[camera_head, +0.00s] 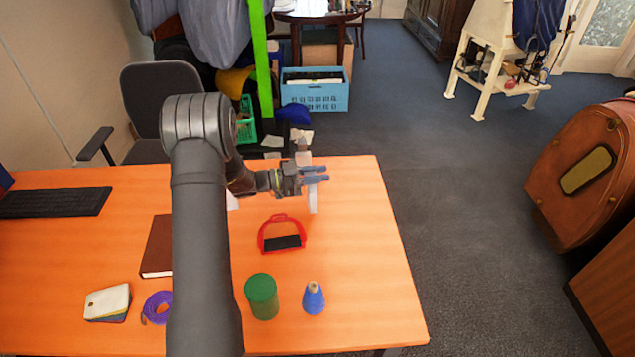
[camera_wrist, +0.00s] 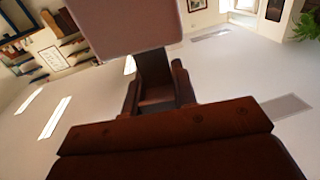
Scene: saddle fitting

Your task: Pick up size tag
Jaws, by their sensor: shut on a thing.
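My gripper (camera_head: 316,173) is above the back right part of the orange table, with its bluish fingers pointing right. It is shut on a thin whitish piece, which I take for the size tag (camera_head: 313,199). The tag stands roughly upright between the fingers, with parts showing above and below them and apart from the table. In the wrist view, a flat pale panel, likely the same tag (camera_wrist: 125,24), fills the top middle beyond my fingers (camera_wrist: 160,92). Its middle is hidden by the fingers, and no marking on it can be read.
A red stirrup (camera_head: 282,234) stands on the orange table (camera_head: 362,250) below and left of my gripper. The table's right side is clear.

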